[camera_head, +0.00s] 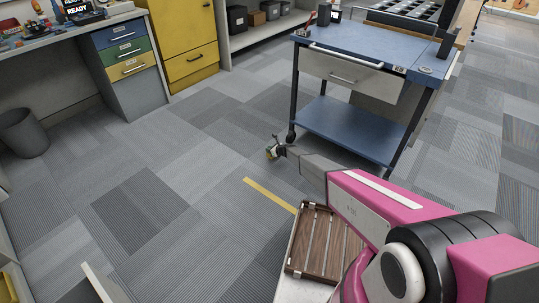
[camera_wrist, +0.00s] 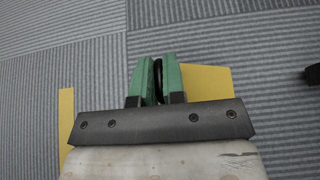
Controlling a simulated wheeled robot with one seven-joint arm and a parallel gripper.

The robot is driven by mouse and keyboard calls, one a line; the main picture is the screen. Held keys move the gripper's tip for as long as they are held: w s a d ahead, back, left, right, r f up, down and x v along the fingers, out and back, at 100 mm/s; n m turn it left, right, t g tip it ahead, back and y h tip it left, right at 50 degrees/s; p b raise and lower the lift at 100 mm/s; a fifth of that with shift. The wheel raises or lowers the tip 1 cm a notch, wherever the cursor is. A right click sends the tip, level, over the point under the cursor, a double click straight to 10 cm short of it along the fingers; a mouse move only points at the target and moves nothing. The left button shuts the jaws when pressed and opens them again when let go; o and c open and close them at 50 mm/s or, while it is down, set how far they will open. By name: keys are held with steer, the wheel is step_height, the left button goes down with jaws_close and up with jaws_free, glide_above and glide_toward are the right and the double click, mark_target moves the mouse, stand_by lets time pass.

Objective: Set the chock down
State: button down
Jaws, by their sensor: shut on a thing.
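My gripper (camera_head: 272,150) is low over the carpet, left of the cart's near-left caster (camera_head: 290,138). In the wrist view its two green fingers (camera_wrist: 158,80) are closed on a narrow dark piece. The yellow chock (camera_wrist: 208,82) shows just right of the fingers, partly hidden by the right finger and the dark gripper bar. The dark piece looks like part of the chock. In the head view the chock is too small to make out clearly. I cannot tell whether it touches the floor.
The blue cart (camera_head: 340,128) with a drawer stands right of my gripper. A yellow floor strip (camera_head: 270,195) lies nearer me. A wooden slatted tray (camera_head: 322,245) is beside my arm. A dark bin (camera_head: 22,132) stands at left. The carpet between is clear.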

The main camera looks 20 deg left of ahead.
steer(key=shift+f, duration=1.65)
steer(key=shift+f, duration=0.1)
steer(key=c, duration=1.2)
jaws_free()
